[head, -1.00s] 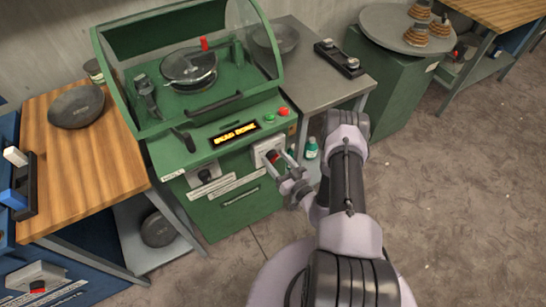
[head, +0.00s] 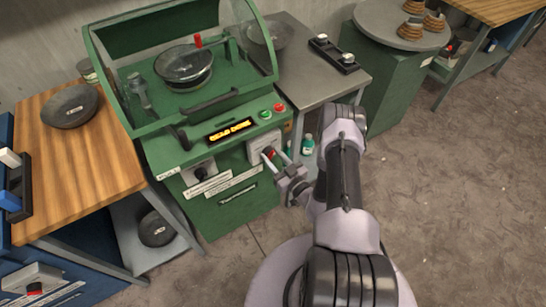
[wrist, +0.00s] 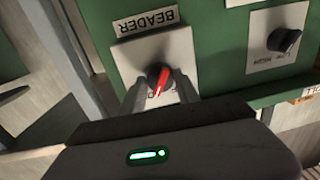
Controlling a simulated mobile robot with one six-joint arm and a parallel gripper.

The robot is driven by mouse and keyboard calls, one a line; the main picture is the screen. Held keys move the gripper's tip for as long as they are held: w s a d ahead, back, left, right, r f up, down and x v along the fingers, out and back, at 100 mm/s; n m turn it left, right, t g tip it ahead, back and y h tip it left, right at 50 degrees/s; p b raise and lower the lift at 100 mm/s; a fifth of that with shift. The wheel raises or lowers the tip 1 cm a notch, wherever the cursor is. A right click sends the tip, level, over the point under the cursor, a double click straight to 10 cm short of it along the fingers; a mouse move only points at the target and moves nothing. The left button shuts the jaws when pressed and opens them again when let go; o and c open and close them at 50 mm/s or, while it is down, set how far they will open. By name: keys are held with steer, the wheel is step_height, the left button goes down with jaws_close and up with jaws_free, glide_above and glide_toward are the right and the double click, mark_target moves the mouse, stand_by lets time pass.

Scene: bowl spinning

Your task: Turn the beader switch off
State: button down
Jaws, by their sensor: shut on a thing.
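The beader switch is a red-and-black knob (wrist: 160,80) on a pale plate (wrist: 126,62) below an upside-down "BEADER" label (wrist: 146,22) in the wrist view. In the head view its plate (head: 257,147) is on the front of the green machine (head: 232,207), at the right. My gripper (wrist: 160,93) has a finger on each side of the knob and is shut on it. In the head view my gripper (head: 272,160) reaches the knob from the lower right. The red pointer is tilted in the wrist view. Lettering under it is partly hidden by the fingers.
A second, black knob (head: 200,173) is on the same front panel. Green and red buttons (head: 272,110) sit above the beader plate, beside a lit display (head: 229,131) reading "BEAD DONE". A grey table (head: 320,85) stands right of the machine. The floor at right is clear.

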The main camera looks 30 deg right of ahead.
steer(key=n, duration=0.8)
steer(key=shift+a+r, duration=0.1)
steer(key=n, duration=0.4)
steer(key=shift+g+h, duration=0.3)
steer(key=shift+h, duration=0.1)
steer(key=shift+n, duration=1.4)
steer(key=c, duration=0.9)
jaws_free()
steer(key=shift+w, duration=0.1)
